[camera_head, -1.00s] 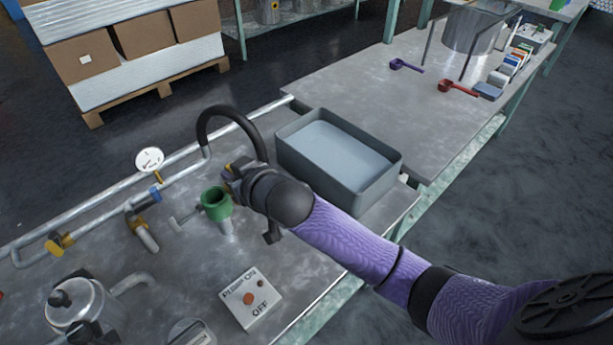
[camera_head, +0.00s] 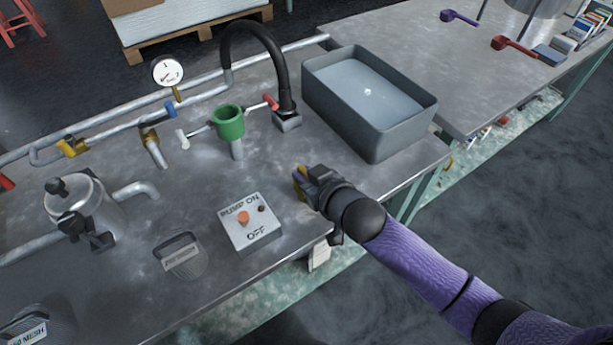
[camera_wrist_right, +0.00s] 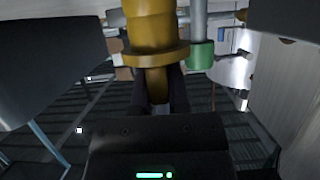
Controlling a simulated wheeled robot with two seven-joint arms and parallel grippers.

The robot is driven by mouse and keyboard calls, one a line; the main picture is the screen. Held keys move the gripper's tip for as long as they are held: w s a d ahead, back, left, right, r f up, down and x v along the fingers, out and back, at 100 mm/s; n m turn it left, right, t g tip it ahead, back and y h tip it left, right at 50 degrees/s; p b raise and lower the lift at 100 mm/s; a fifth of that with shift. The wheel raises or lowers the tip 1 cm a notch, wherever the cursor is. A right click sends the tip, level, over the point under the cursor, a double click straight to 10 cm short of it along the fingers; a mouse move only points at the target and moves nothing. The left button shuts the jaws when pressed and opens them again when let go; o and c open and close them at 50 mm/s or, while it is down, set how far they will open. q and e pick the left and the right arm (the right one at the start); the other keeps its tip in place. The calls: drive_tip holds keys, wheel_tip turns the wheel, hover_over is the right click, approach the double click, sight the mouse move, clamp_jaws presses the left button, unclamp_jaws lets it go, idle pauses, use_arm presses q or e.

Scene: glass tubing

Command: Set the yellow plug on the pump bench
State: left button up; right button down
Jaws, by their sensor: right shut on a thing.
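The yellow plug (camera_wrist_right: 155,40) fills the top middle of the right wrist view, with a wide flange and a narrower stem. My right gripper (camera_wrist_right: 158,88) is shut on its stem. In the head view the right gripper (camera_head: 306,184) is over the pump bench (camera_head: 200,215), near its front edge, right of the pump switch box. Only a small yellow bit of the plug (camera_head: 299,176) shows there; the gripper hides the rest. Whether the plug touches the bench is hard to tell. My left gripper is not in view.
A green cup-shaped fitting (camera_head: 229,123) stands on a pipe behind the gripper. A grey water tub (camera_head: 370,100) is at the back right, and the PUMP ON/OFF box (camera_head: 250,222) is to the left. Bare bench lies between the gripper and the fitting.

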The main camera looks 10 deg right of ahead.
drive_tip(key=shift+f, duration=0.1)
drive_tip(key=c, duration=0.6)
unclamp_jaws()
drive_tip(key=shift+r, duration=0.3)
drive_tip(key=p+v, duration=0.6)
drive_tip(key=v, duration=0.5)
drive_tip(key=s+d+f+m+g+h, duration=0.1)
drive_tip(key=s+d+f+g+h, duration=0.2)
drive_tip(key=s+f, duration=0.5)
drive_tip(key=s+d+f+g+h, duration=0.1)
drive_tip(key=s+d+f+g, duration=0.3)
drive_tip(key=f, duration=0.8)
drive_tip(key=s+f+g, duration=0.2)
drive_tip(key=s+f, duration=0.1)
drive_tip(key=s, duration=0.6)
drive_tip(key=s+d+f+g+h, duration=0.1)
drive_tip(key=s+f+g, duration=0.1)
drive_tip(key=s, duration=0.8)
drive_tip(key=s+f+g, duration=0.3)
drive_tip(key=s+f, duration=0.1)
drive_tip(key=s, duration=0.5)
drive_tip(key=shift+s+d+h, duration=0.2)
drive_tip(key=shift+d+h, duration=0.1)
drive_tip(key=shift+d, duration=0.05)
